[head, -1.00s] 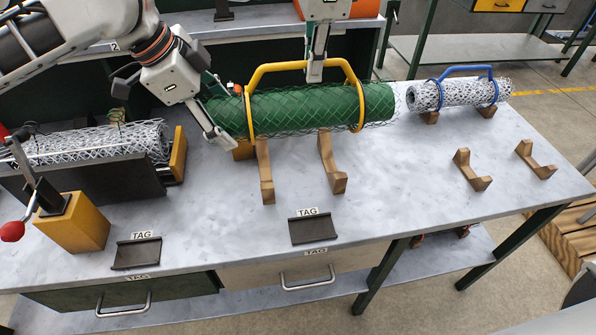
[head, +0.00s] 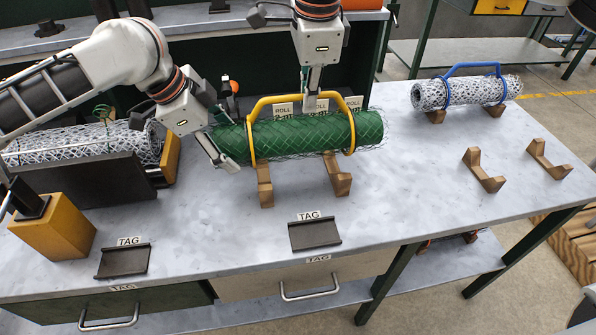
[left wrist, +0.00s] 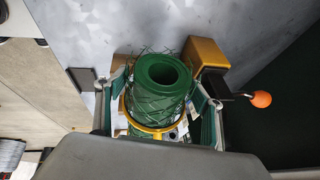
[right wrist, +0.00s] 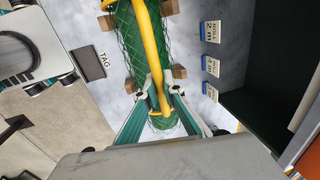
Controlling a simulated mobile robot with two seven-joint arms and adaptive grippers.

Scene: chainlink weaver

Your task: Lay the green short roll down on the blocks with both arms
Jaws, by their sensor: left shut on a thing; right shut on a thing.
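The green short roll (head: 300,138), wrapped in wire mesh with a yellow carrying frame (head: 310,97), lies level over two wooden blocks, the left one (head: 264,188) and the right one (head: 340,182). I cannot tell whether it touches both. My left gripper (head: 222,138) is shut around the roll's left end; the hollow end (left wrist: 162,70) shows between its fingers in the left wrist view. My right gripper (head: 312,96) comes down from above, shut on the yellow frame's top bar; the bar (right wrist: 150,45) also shows in the right wrist view, with blocks sticking out beside the roll.
A white roll with a blue frame (head: 470,91) sits on blocks at the right. Two empty wooden blocks (head: 483,170) stand in front of it. ROLL labels (head: 320,103) stand behind the green roll. A black tag holder (head: 314,234) lies in front. An orange-knobbed lever (head: 233,87) is behind.

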